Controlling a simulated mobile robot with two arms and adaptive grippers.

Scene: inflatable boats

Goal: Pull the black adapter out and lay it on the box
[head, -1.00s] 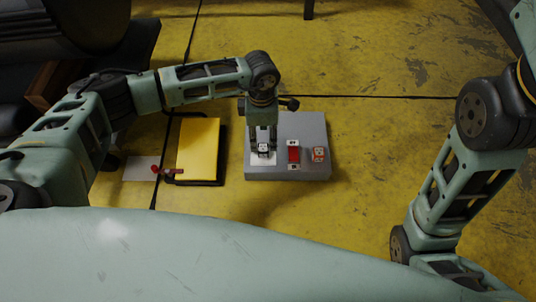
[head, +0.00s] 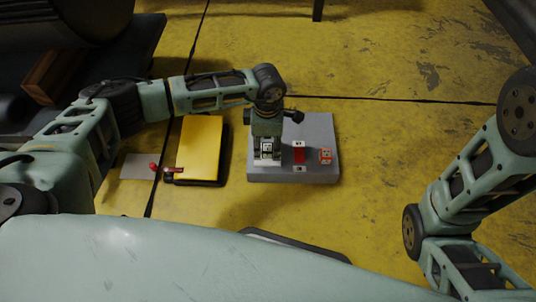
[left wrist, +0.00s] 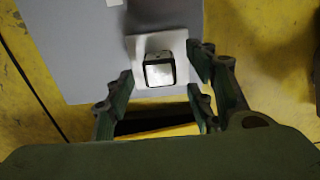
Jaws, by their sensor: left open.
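The black adapter (left wrist: 159,70) is a small block with dark edges and a pale, shiny face. It sits on a white plate (left wrist: 177,44) at the left end of a grey panel block. In the head view the adapter (head: 266,149) shows between the fingers of my left gripper (head: 267,156). In the left wrist view the left gripper (left wrist: 163,94) is open, its fingers apart on either side of the adapter with gaps. A flat yellow-topped box (head: 201,147) with black sides lies left of the panel. My right gripper is out of view.
The grey panel block (head: 318,130) also carries a red piece (head: 299,155) and a red-and-white outlet (head: 325,156). A red-tipped item (head: 168,170) lies by the yellow box's front left corner, near a pale sheet (head: 135,167). A dark-edged object (head: 295,244) shows at the bottom.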

